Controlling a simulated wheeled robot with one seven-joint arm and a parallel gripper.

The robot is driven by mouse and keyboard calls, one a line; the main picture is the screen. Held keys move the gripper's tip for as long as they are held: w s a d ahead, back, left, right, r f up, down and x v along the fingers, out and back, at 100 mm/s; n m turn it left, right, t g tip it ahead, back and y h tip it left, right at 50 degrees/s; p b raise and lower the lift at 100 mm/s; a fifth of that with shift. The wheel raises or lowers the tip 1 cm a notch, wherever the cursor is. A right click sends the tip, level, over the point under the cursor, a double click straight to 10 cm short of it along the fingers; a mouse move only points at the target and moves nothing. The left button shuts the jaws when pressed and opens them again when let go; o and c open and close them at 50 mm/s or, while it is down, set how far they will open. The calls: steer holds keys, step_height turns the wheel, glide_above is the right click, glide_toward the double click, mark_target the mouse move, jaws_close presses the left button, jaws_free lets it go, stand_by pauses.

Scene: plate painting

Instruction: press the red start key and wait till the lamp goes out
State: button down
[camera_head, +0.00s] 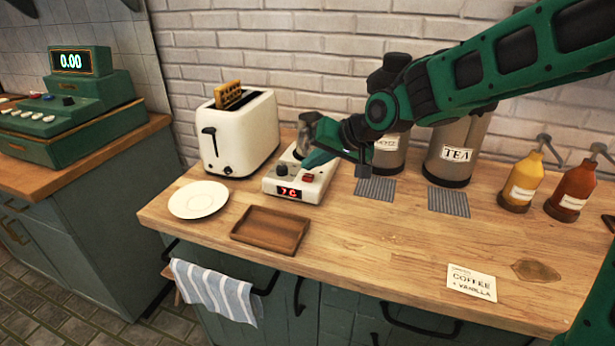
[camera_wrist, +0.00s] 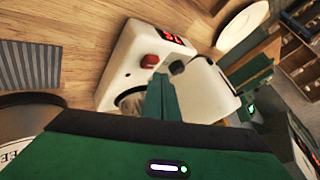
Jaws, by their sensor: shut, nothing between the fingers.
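The white appliance (camera_head: 300,190) stands on the wooden counter just right of the toaster. Its red key (camera_head: 308,177) is on the sloped front, above the lit red display (camera_head: 289,193), with a dark knob (camera_head: 281,170) to its left. In the wrist view the red key (camera_wrist: 151,61), the dark knob (camera_wrist: 178,68) and part of the display (camera_wrist: 172,38) show. My gripper (camera_head: 306,164) is shut and empty, its green fingertips (camera_wrist: 159,78) close to the key. I cannot tell whether they touch it. I cannot make out a separate lamp.
A toaster (camera_head: 240,130) with a slice in it stands left, close by. A white plate (camera_head: 199,199) and a wooden tray (camera_head: 270,245) lie in front. Canisters, including one marked TEA (camera_head: 458,145), stand right behind my arm. The front middle of the counter is clear.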

mark_target(312, 178)
steer(key=shift+f, duration=0.15)
steer(key=shift+f, duration=0.25)
steer(key=shift+f, duration=0.45)
stand_by(1.0)
steer(key=shift+r, duration=0.9)
steer(key=shift+r, duration=2.5)
